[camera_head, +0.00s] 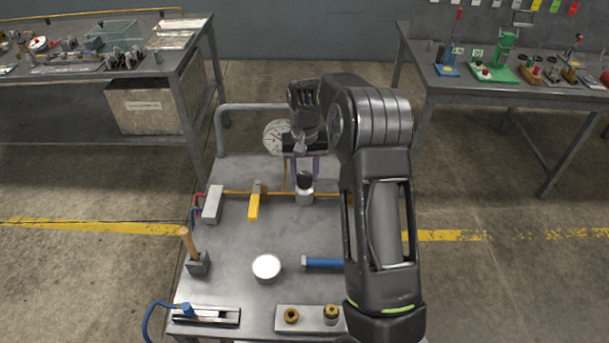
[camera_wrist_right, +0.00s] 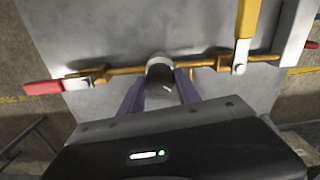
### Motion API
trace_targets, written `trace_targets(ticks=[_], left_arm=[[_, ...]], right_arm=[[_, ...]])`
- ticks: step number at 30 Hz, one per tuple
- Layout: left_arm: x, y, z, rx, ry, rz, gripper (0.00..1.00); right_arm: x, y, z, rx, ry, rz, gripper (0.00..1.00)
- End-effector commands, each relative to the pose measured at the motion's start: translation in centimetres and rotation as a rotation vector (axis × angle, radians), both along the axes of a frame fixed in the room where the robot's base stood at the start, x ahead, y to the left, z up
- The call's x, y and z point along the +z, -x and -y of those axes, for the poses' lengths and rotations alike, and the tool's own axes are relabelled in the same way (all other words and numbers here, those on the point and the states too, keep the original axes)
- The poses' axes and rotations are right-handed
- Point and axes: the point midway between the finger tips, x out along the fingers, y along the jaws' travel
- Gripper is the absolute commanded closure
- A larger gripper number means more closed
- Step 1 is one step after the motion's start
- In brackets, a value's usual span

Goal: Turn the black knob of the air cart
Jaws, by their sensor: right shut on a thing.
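The air cart (camera_head: 225,272) is a grey metal cart in the middle of the head view. Its black knob (camera_head: 304,177) tops a light grey cylindrical body on the yellow pipe near the cart's far side. In the right wrist view the knob (camera_wrist_right: 160,88) is dark, with a small white mark. My right gripper (camera_head: 306,169) comes down from behind it, its purple fingers on either side of the knob. It is shut on the knob; the wrist view shows a finger at each side (camera_wrist_right: 159,92). My left gripper is not in view.
A yellow lever (camera_head: 254,206) stands left of the knob on the pipe. A round gauge (camera_head: 274,138) is behind, partly hidden. A wooden handle (camera_head: 188,243), white disc (camera_head: 266,267) and blue cylinder (camera_head: 322,263) are nearer. Benches (camera_head: 90,68) stand left and right behind.

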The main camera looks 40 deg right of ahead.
Motion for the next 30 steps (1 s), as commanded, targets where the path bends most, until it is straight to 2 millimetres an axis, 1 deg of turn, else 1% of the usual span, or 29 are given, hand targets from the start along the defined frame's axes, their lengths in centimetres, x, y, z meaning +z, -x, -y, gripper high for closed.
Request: trace_targets(ticks=[3, 9, 22, 23, 30], left_arm=[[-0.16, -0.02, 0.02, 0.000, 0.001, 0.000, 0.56], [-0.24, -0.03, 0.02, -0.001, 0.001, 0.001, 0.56], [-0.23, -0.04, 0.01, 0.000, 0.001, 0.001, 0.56], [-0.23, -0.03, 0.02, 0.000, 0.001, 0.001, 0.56], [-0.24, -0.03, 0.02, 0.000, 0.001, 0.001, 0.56]], right_arm=[[0.01, -0.05, 0.01, -0.058, 0.001, 0.002, 1.00], [0.04, -0.02, 0.04, -0.114, 0.001, 0.001, 1.00], [0.07, -0.04, 0.04, -0.125, 0.001, 0.002, 1.00], [0.07, -0.04, 0.04, -0.125, 0.001, 0.002, 0.59], [0.04, -0.03, 0.02, -0.124, 0.001, 0.001, 0.39]])
